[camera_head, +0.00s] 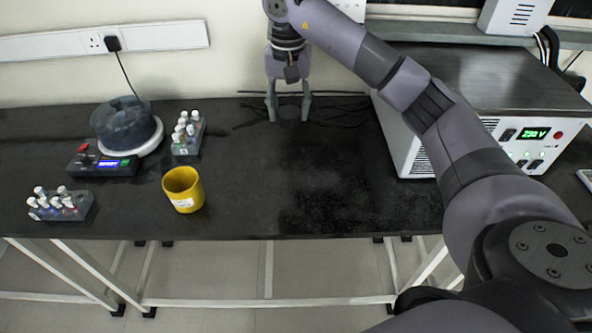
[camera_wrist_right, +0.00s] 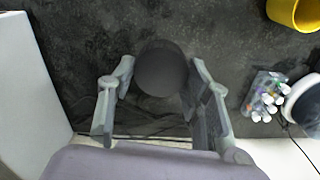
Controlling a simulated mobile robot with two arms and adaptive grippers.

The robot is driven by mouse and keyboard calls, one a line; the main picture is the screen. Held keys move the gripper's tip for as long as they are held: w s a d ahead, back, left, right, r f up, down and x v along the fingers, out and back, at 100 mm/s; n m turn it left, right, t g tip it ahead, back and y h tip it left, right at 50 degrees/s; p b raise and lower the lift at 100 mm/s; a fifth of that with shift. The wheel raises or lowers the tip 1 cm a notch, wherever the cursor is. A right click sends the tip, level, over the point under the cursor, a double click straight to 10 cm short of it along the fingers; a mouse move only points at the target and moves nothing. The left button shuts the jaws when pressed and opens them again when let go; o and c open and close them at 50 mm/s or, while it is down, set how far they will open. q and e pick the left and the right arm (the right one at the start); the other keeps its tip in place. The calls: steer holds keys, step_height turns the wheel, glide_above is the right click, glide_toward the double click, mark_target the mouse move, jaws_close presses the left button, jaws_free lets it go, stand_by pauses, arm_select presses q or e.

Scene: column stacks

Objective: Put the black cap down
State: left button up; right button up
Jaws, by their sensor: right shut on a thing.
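The black cap (camera_wrist_right: 162,72) is a round, dark disc in the right wrist view, between the fingertips of my right gripper (camera_wrist_right: 162,75). In the head view my right gripper (camera_head: 289,108) points down over the back of the black bench, near the wall. Its two fingers are spread to the cap's width and shut on it. The cap is hard to make out against the dark bench in the head view. I cannot tell whether it touches the bench top. My left gripper is not in view.
A yellow cup (camera_head: 184,190), two vial racks (camera_head: 186,140) (camera_head: 62,207) and a device with a dark round bowl (camera_head: 126,125) stand on the left of the bench (camera_head: 320,190). A white power unit (camera_head: 480,110) stands right. Cables lie behind the gripper. The bench middle is clear.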

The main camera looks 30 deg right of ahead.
steer(key=p, duration=0.1)
glide_above(290, 174)
step_height(290, 174, down, 14)
steer(key=shift+s+r, duration=0.1)
steer(key=shift+a+f, duration=0.1)
steer(key=shift+f, duration=0.45)
step_height(290, 174, down, 3)
steer(key=shift+f+p, duration=0.2)
steer(key=shift+p, duration=0.25)
steer(key=shift+f, duration=0.2)
steer(key=o, duration=0.7)
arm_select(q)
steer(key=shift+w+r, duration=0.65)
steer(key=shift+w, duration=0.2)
arm_select(e)
steer(key=shift+o, duration=0.3)
